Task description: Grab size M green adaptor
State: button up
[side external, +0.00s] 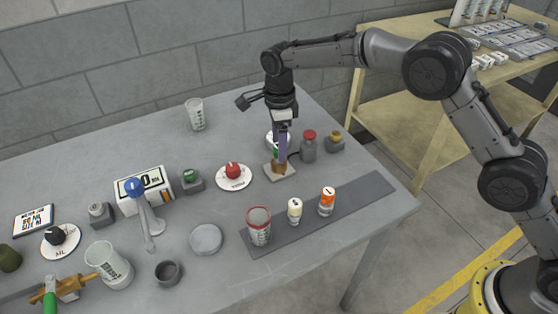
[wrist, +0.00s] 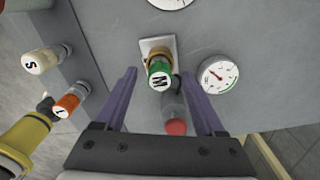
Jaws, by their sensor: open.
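The green adaptor marked M (wrist: 159,74) stands on a brass-coloured fitting on a small pale plate (wrist: 146,44). In the side external view the green adaptor (side external: 275,153) is partly hidden by my finger, above the pale plate (side external: 284,174). My gripper (wrist: 158,72) is open, with its two purple fingers spread on the left and right of the adaptor in the wrist view, with gaps on both sides. In the side external view my gripper (side external: 281,142) points down at the adaptor. I cannot tell the exact height of the fingertips against it.
A round gauge (wrist: 217,75) is near the right finger. White S (side external: 295,211) and orange (side external: 327,201) adaptors stand on a dark strip (side external: 366,192).

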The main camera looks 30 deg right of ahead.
jog(key=shift+f, duration=0.8)
jog(key=shift+c, duration=0.2)
grip_shut()
